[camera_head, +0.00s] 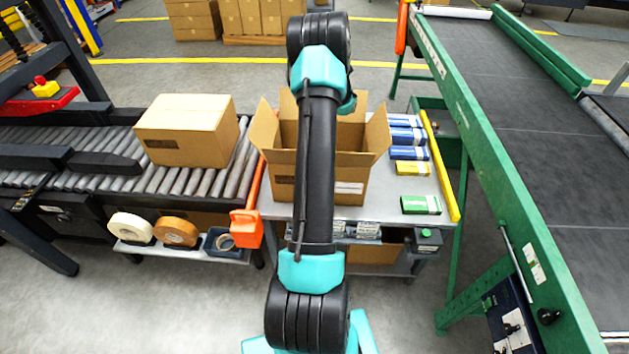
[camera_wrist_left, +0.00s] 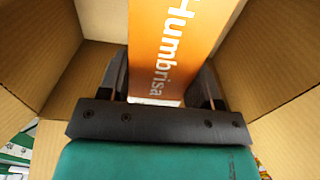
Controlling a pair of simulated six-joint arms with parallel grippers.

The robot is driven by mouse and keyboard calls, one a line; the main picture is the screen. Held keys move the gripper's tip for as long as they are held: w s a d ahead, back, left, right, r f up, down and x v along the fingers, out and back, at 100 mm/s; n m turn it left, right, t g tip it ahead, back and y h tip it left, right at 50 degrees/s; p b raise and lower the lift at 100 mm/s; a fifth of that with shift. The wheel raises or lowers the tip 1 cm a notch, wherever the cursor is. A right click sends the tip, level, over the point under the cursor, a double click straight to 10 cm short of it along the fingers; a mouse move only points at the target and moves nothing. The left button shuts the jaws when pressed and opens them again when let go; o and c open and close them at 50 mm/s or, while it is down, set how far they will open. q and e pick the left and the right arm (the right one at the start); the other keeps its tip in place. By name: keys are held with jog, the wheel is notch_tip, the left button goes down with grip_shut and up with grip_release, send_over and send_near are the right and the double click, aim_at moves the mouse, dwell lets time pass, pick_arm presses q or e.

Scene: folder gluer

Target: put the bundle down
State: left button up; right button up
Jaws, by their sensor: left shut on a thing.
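The bundle (camera_wrist_left: 172,45) is an orange block with white "Humbrisa" lettering and a white band along one side. In the left wrist view it is between the fingers of my left gripper (camera_wrist_left: 160,82), which is shut on it. Brown cardboard walls (camera_wrist_left: 270,60) surround the bundle and fingers, so they are inside the open carton. In the head view the open carton (camera_head: 352,178) stands on the table with its flaps spread. My arm crosses in front of it and hides the gripper and bundle. I cannot tell whether the bundle touches the carton floor. My right gripper is not in view.
Several blue, yellow and green packs (camera_head: 412,168) lie on the table (camera_head: 385,212) right of the carton. A closed box (camera_head: 187,133) sits on the roller conveyor (camera_head: 85,165) at left. A green-framed belt conveyor (camera_head: 520,120) stands at right.

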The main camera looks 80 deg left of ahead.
pick_arm(q)
jog(key=shift+s+f, duration=0.1)
notch_tip(320, 180, down, 14)
jog(key=shift+f, duration=0.1)
dwell(0.6)
jog(key=shift+f, duration=1.85)
jog(key=shift+f, duration=0.15)
jog(key=o, duration=1)
notch_tip(320, 180, up, 12)
jog(key=shift+r, duration=0.15)
